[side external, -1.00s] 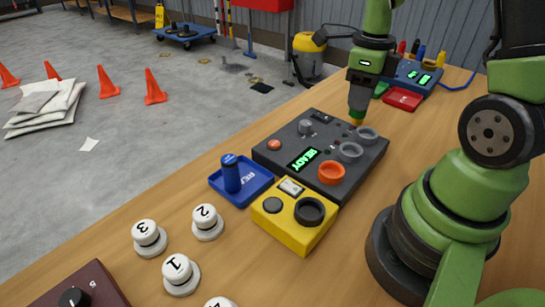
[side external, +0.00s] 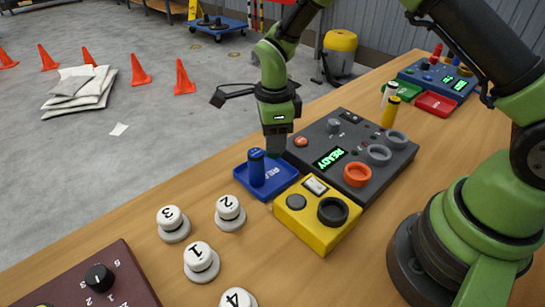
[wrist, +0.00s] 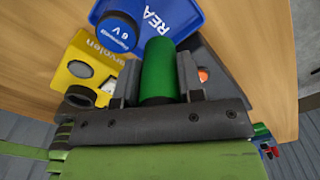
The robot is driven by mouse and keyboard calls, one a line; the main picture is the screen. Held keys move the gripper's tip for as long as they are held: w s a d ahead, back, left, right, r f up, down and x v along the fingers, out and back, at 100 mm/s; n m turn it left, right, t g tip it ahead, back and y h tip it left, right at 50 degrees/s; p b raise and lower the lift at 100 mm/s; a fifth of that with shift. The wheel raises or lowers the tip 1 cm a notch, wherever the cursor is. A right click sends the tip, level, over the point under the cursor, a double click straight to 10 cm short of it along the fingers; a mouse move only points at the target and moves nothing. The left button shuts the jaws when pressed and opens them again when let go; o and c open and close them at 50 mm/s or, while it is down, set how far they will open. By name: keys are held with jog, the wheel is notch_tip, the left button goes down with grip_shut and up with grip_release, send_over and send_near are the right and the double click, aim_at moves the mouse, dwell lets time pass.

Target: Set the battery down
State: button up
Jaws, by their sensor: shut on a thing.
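My gripper (side external: 276,150) is low over the gap between the blue tray (side external: 282,187) and the left end of the dark console (side external: 330,130). In the wrist view its fingers (wrist: 158,78) are shut on a green battery (wrist: 159,62). The fingers hide this battery in the side view. A blue battery (side external: 257,167) stands upright in the tray, just left of my gripper. It also shows in the wrist view (wrist: 118,35), marked 6 V, beside the tray's white lettering. I cannot tell whether the green battery touches the tray.
A yellow tester (side external: 318,225) with a black ring stands in front of the tray and console. The console has grey sockets and an orange socket (side external: 358,174). A yellow battery (side external: 391,111) stands behind it. White numbered knobs (side external: 201,262) stand at front left.

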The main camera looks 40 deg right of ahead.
aim_at(274, 155)
jog(key=shift+f, duration=2.4)
jog(key=shift+f, duration=0.15)
jog(key=o, duration=1)
